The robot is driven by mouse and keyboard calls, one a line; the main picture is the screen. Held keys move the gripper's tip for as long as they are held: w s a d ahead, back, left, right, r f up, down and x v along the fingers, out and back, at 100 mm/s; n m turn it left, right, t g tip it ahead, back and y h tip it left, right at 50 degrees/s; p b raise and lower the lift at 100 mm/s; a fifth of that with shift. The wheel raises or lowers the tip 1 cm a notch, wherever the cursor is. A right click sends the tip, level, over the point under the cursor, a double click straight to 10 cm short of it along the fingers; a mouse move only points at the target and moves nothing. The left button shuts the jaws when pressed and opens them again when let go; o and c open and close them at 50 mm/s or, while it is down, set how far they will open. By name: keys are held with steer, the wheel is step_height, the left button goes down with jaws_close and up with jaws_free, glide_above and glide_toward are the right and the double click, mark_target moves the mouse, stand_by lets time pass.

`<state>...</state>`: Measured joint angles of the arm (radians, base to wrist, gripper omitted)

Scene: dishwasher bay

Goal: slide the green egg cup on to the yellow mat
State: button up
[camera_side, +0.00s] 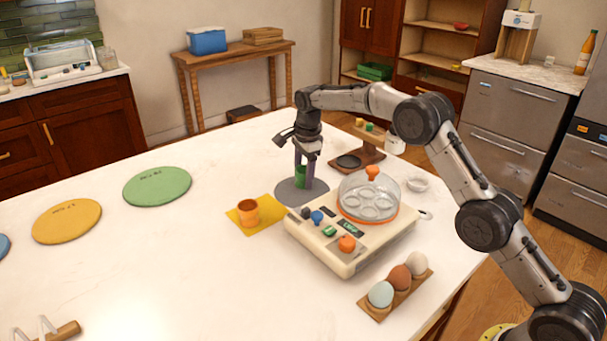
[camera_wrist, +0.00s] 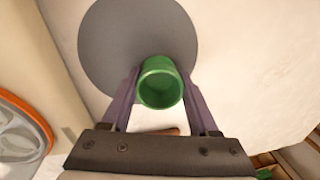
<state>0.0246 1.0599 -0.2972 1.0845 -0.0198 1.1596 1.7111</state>
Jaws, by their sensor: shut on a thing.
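The green egg cup (camera_wrist: 160,84) stands upright on the round grey mat (camera_wrist: 120,35), near its edge in the wrist view. My gripper (camera_wrist: 158,90) is shut on the green egg cup, one finger on each side. In the side view the green egg cup (camera_side: 301,176) shows between the fingers of my gripper (camera_side: 303,178), over the grey mat (camera_side: 290,195). The yellow mat (camera_side: 268,225) is a square to the front left of the grey mat. An orange cup (camera_side: 248,213) stands on the yellow mat.
A cream egg cooker (camera_side: 340,262) with a clear lid (camera_side: 368,197) stands close to the right of both mats. A rack (camera_side: 395,292) of several eggs is in front. Green (camera_side: 157,186) and yellow (camera_side: 67,221) round mats lie left. The counter between is clear.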

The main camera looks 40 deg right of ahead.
mark_target(266, 205)
steer(key=shift+s+a+f, duration=0.1)
steer(key=shift+s+a, duration=0.1)
steer(key=shift+a, duration=1.95)
steer(key=shift+s+a+r, duration=0.1)
steer(key=shift+s+a, duration=0.05)
steer(key=shift+a, duration=1.95)
steer(key=shift+s+a+f, duration=0.1)
steer(key=shift+s+a, duration=0.1)
steer(key=shift+a, duration=1.95)
steer(key=o, duration=1.5)
steer(key=r, duration=0.4)
steer(key=s+r, duration=0.1)
steer(key=r, duration=0.8)
steer(key=shift+s+a+r, duration=0.1)
steer(key=shift+s+r, duration=0.3)
